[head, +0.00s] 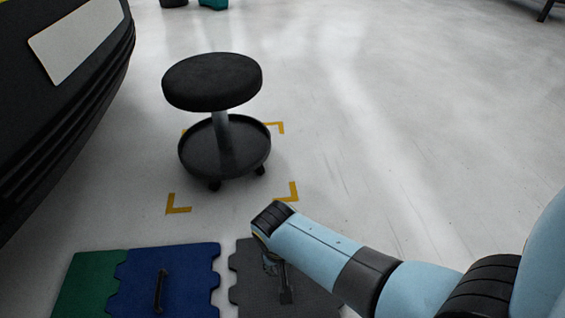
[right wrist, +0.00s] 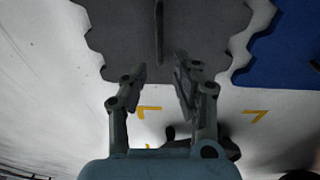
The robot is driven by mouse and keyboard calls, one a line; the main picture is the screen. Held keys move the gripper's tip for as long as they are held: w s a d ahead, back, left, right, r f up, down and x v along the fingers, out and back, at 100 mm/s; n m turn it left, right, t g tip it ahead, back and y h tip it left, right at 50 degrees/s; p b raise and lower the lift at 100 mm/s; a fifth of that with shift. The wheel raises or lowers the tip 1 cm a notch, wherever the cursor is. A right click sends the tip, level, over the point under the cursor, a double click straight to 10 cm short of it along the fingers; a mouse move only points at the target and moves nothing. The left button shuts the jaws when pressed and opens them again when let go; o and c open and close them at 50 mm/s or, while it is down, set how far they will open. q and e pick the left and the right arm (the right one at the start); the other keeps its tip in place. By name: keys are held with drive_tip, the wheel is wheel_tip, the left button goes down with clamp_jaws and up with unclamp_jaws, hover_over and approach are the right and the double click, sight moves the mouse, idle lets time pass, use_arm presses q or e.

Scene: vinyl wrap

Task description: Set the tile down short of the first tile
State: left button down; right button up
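A dark grey interlocking tile (head: 250,290) lies flat, apparently on the floor, right of a blue tile (head: 190,270), with a strip of bare floor between them. The blue tile has a dark upright handle and is joined to a green tile (head: 90,280) on its left. In the right wrist view, the grey tile (right wrist: 205,35) has a thin dark handle (right wrist: 159,25). My right gripper (right wrist: 160,72) is over the grey tile, its two fingers apart and the handle beyond their tips. Its fingers are partly hidden in the head view. My left gripper is not in view.
A black rolling stool (head: 212,85) with a round tray stands beyond the tiles, near yellow floor corner marks (head: 178,205). A dark car bumper (head: 60,110) is at the left.

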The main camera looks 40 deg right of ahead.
drive_tip(key=s+d+r+n+t, duration=0.3)
drive_tip(key=s+d+r+t, duration=0.1)
drive_tip(key=s+r, duration=0.35)
drive_tip(key=s+r+n+t+y, duration=0.1)
drive_tip(key=s+r+n+t, duration=0.2)
drive_tip(key=r, duration=1.1)
drive_tip(key=shift+s+a+r+n+t+y, duration=0.15)
drive_tip(key=shift+r+n+t+y, duration=0.15)
drive_tip(key=shift+n+t, duration=0.15)
